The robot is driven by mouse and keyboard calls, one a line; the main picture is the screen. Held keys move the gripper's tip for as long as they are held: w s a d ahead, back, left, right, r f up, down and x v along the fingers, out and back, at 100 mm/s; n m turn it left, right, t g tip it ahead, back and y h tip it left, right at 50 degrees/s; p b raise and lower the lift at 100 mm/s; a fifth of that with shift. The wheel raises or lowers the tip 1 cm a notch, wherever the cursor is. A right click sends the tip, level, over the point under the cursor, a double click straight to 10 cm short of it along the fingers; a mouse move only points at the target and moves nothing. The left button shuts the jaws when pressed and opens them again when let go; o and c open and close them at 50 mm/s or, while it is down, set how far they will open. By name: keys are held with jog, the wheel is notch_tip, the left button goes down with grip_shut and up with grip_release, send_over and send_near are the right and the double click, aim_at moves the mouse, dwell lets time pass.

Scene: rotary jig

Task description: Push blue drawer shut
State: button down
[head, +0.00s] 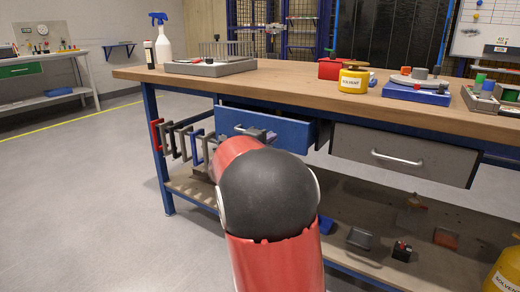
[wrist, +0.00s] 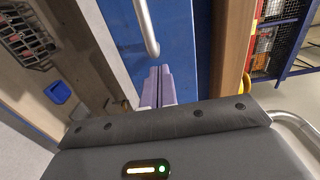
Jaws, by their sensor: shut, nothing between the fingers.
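The blue drawer (head: 290,133) under the bench top sticks out partly open, with its inside showing above its front. In the wrist view its blue front (wrist: 178,45) fills the upper middle, with a metal bar handle (wrist: 147,28) on it. My gripper (wrist: 157,72) has its two pale fingers together, with nothing between them. The fingertips point at the drawer front just beside the handle's end; I cannot tell whether they touch it. In the head view my red and black arm hides part of the drawer front and most of the gripper.
A grey drawer (head: 400,155) sits to the right of the blue one. Several clamps (head: 182,140) hang at the bench's left end. The wooden bench top (head: 300,88) carries a yellow solvent can (head: 353,79) and a red can (head: 331,69). The floor at left is clear.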

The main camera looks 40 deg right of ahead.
aim_at(279, 133)
jog(key=shift+x, duration=1.1)
jog(key=shift+w+d+r, duration=0.1)
jog(key=shift+d+r, duration=0.05)
jog(key=shift+d, duration=0.2)
jog(key=p+x, duration=0.2)
jog(key=x, duration=0.1)
jog(key=shift+w+d, duration=0.2)
jog(key=shift+d, duration=0.15)
